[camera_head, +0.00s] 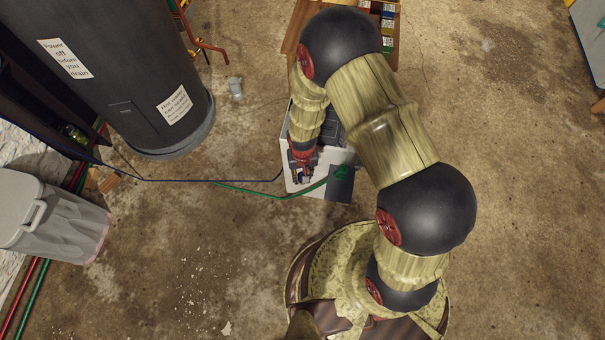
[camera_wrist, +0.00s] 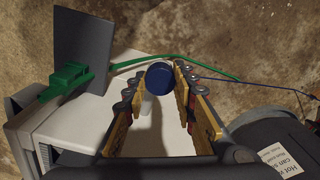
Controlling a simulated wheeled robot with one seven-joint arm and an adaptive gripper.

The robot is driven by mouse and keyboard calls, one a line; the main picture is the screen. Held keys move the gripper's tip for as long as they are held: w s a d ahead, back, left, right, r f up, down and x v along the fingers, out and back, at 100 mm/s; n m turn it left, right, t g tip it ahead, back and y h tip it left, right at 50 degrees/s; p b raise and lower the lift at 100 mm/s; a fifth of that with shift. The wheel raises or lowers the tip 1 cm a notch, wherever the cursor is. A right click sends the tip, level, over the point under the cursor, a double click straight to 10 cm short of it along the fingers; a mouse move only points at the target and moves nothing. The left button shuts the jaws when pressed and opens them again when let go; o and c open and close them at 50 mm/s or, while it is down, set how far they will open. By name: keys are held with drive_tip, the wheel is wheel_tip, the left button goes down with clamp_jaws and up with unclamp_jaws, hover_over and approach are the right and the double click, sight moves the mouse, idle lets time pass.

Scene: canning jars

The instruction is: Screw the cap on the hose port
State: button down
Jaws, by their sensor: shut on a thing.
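My gripper (camera_wrist: 160,78) is shut on a round, dark blue cap (camera_wrist: 158,75) at its fingertips. A short pale post (camera_wrist: 147,105) shows just below the cap and between the fingers; it may be the hose port. I cannot tell whether the cap sits on it or is apart from it. In the head view my gripper (camera_head: 303,176) points down over a white, box-like unit (camera_head: 319,190). The unit's white top (camera_wrist: 85,122) also shows in the wrist view. The cap is too small to make out clearly from the head.
A green fitting (camera_wrist: 75,80) with a green line sits beside a grey panel (camera_wrist: 95,42). A thin blue line (camera_head: 220,181) runs to the unit from the left. A dark tank (camera_head: 125,70) stands left, a grey bin (camera_head: 50,215) further left. Open concrete floor lies right.

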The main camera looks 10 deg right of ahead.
drive_tip(key=m, duration=0.3)
drive_tip(key=shift+m, duration=0.4)
drive_tip(key=shift+m+p, duration=0.4)
drive_tip(key=shift+m, duration=1.3)
drive_tip(key=c, duration=1.5)
unclamp_jaws()
drive_tip(key=shift+o, duration=0.6)
drive_tip(key=shift+r, duration=0.1)
wheel_tip(320, 180, up, 12)
